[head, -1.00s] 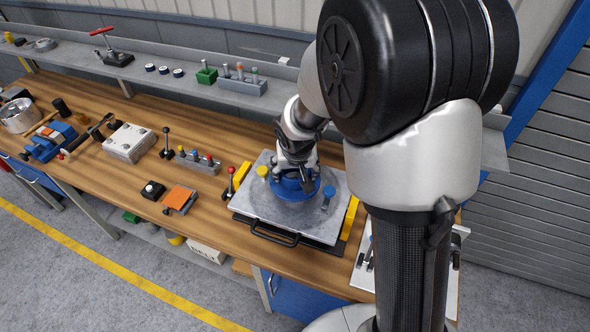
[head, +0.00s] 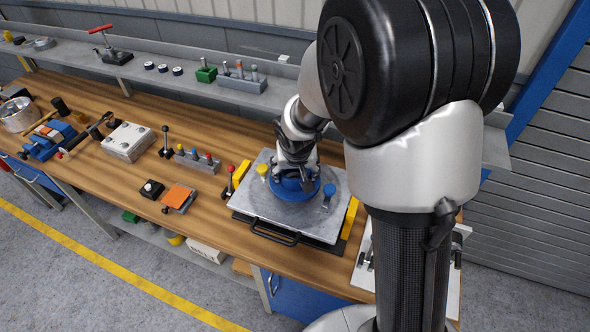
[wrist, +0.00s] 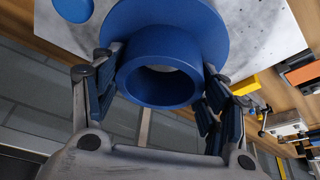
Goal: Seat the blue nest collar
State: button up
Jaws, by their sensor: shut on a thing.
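The blue nest collar (head: 291,190) is a wide flanged ring with a raised round neck. It is over the middle of the grey pallet plate (head: 250,204). My gripper (head: 296,172) reaches down from above and is shut on the collar's neck. In the wrist view the collar (wrist: 160,62) shows its open bore, with a finger of my gripper (wrist: 162,82) on either side of the neck. The flange lies close to the plate (wrist: 262,30); I cannot tell whether it is fully down. The nest under the collar is hidden.
Yellow blocks (head: 242,172) flank the plate. A black handle (head: 273,233) is at its front. An orange-topped block (head: 179,197) lies left on the bench.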

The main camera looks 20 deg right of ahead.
jog(key=shift+f+b, duration=1.55)
jog(key=shift+b, duration=0.15)
jog(key=o, duration=1.3)
jog(key=shift+o, duration=1.2)
jog(key=shift+r+p, duration=2.55)
jog(key=shift+r, duration=1)
